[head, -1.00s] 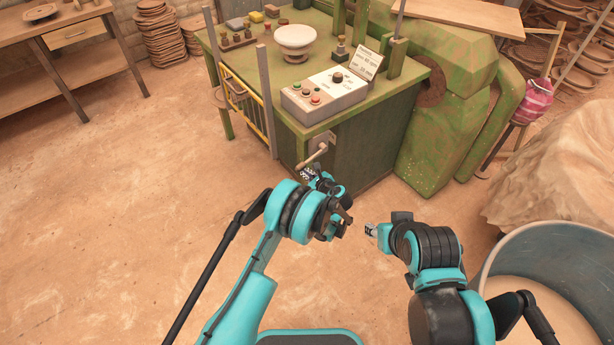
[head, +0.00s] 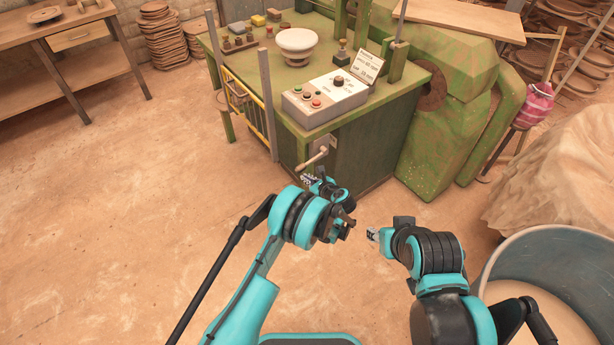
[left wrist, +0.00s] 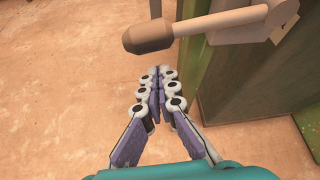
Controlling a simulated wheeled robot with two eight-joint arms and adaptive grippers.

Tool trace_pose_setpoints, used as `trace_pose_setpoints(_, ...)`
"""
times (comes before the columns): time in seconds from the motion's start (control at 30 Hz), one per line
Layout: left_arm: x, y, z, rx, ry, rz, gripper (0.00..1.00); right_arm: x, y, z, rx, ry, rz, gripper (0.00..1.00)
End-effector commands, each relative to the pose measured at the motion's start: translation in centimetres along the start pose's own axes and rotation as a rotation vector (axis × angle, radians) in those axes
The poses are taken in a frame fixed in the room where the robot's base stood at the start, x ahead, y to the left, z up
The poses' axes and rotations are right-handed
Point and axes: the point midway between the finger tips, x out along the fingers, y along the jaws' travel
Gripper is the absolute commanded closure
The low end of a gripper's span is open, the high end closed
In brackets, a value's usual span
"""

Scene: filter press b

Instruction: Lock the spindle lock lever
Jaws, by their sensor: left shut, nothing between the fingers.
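My left gripper (head: 306,180) is just below the lever in the head view. In the left wrist view its fingers (left wrist: 155,82) are together and empty, with the tips close to the grip end; I cannot tell whether they touch. My right gripper (head: 371,234) is away from the machine, its fingers too small to read.
A grey control box (head: 322,98) with buttons and a white wheel head (head: 296,44) are on the machine's green table. A yellow-barred guard (head: 247,106) is at its left side. A large round tub (head: 565,270) stands at right. The floor at left is clear.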

Motion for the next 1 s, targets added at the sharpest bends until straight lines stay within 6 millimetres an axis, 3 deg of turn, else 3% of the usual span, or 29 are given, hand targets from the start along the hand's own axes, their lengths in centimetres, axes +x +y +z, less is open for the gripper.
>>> trace_pose_setpoints(0.03, 0.6, 0.1, -1.2, 0.0, 0.003, 0.0, 1.0, 0.0, 0.0, -0.1, 0.0, 0.0, 0.0, 0.6)
trace_pose_setpoints(0.3, -6.3, 0.0, -0.8, 0.001, 0.005, -0.002, 1.0, -2.3, 0.0, -1.7, 0.0, 0.0, 0.0, 0.6)
trace_pose_setpoints(0.5, -9.0, 0.1, -1.1, -0.001, 0.006, 0.0, 1.0, -2.9, 0.0, -2.1, 0.0, 0.0, 0.0, 0.6)
trace_pose_setpoints(0.87, -9.6, 0.2, -0.9, -0.008, 0.009, 0.002, 1.0, -2.9, 0.0, -2.1, 0.0, 0.0, 0.0, 0.6)
trace_pose_setpoints(1.0, -9.9, 0.4, 1.9, -0.095, 0.041, 0.015, 1.0, -2.9, 0.0, -2.1, 0.0, 0.0, 0.0, 0.6)
